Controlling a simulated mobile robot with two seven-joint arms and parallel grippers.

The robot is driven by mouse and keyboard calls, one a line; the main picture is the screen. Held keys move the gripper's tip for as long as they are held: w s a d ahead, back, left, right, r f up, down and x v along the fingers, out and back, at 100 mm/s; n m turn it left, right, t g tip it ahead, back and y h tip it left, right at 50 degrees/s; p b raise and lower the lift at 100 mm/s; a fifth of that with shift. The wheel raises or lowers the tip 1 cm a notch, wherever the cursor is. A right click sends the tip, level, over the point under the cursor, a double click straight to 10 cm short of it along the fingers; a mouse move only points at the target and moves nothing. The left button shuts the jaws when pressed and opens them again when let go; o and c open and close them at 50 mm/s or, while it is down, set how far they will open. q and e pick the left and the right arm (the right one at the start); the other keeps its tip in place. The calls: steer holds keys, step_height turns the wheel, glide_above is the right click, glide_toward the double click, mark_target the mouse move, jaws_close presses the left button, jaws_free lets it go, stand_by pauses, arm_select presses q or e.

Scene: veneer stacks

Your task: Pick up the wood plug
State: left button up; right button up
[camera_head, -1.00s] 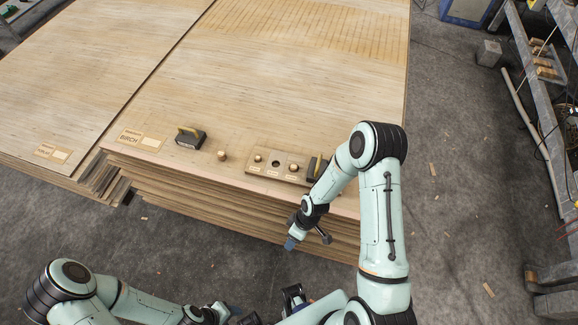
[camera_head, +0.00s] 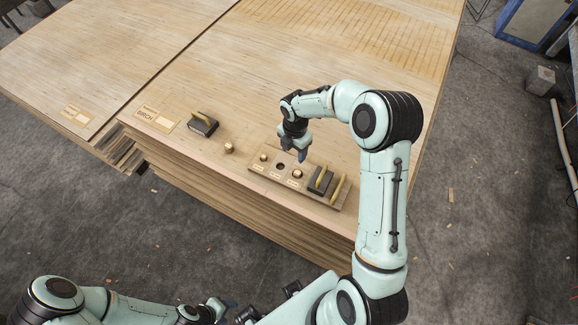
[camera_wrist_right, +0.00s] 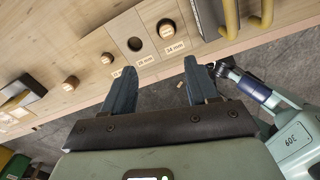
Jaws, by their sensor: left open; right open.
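A small round wood plug (camera_head: 229,148) stands loose on the veneer stack, left of a wooden gauge board (camera_head: 257,168). It also shows in the right wrist view (camera_wrist_right: 70,82), at the left. The board carries a small plug (camera_head: 264,157), an empty hole (camera_head: 280,166) and a larger plug (camera_head: 297,174). My right gripper (camera_head: 294,155) is open and empty, above the back edge of the board and right of the loose plug. Its open fingers (camera_wrist_right: 160,72) show in the right wrist view. My left gripper (camera_head: 232,303) is low at the bottom, open, partly cut off, away from the stack.
A dark block with a yellow handle (camera_head: 203,124) sits left of the loose plug. Another dark tool with yellow handles (camera_head: 320,181) is at the board's right end. A BIRCH label (camera_head: 157,118) lies at the left. The stack top behind is clear.

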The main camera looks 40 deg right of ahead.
glide_above(297, 173)
step_height(297, 173, down, 8)
steer(key=shift+w+a+f, duration=0.1)
step_height(297, 173, down, 5)
steer(key=shift+r, duration=0.2)
jaws_close()
